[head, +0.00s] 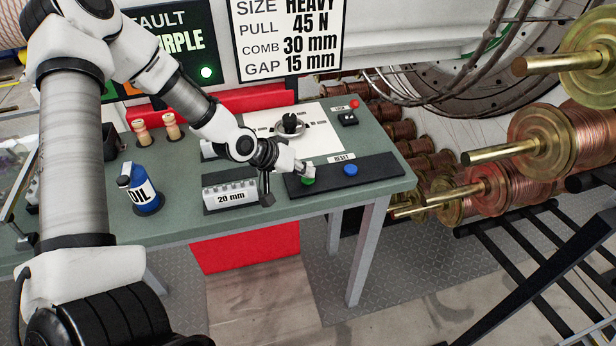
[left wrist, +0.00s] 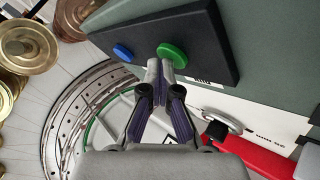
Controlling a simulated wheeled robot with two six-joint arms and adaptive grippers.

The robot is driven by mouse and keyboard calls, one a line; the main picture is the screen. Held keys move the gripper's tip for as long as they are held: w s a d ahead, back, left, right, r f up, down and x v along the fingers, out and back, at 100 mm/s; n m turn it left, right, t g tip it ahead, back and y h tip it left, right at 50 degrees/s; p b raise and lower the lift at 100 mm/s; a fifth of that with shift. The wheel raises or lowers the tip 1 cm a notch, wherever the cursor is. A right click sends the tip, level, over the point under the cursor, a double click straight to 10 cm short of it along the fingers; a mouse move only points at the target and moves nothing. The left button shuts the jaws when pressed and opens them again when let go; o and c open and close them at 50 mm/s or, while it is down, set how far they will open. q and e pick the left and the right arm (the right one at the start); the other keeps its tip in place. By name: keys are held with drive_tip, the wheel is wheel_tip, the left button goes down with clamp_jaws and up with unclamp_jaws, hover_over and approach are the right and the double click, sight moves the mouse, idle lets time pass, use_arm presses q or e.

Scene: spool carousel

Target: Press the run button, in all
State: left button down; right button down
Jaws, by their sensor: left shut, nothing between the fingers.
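A dark button panel (head: 375,172) lies along the bench's front right edge. It carries a green button (head: 308,181) at left and a blue button (head: 351,169) at right, below a RESET label. The green button's own label is not readable. My left gripper (head: 308,170) is shut and empty, with its fingertips at the green button and partly covering it. In the left wrist view the shut fingertips (left wrist: 160,66) overlap the near edge of the green button (left wrist: 172,53); I cannot tell whether they touch it. The blue button (left wrist: 123,53) stands clear beside them. My right gripper is out of view.
A 20 mm block (head: 230,194) and a blue oil bottle (head: 139,190) stand left of the panel. Behind it are a dial on a white plate (head: 318,118) and a red-knobbed lever (head: 350,112). Copper spools (head: 548,135) hang at right.

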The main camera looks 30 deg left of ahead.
sight(305, 179)
use_arm(q)
drive_tip(key=shift+r, duration=0.1)
drive_tip(key=shift+r+p, duration=0.75)
wheel_tip(305, 179, up, 5)
drive_tip(key=p, duration=0.4)
drive_tip(key=shift+r, duration=0.1)
idle(0.6)
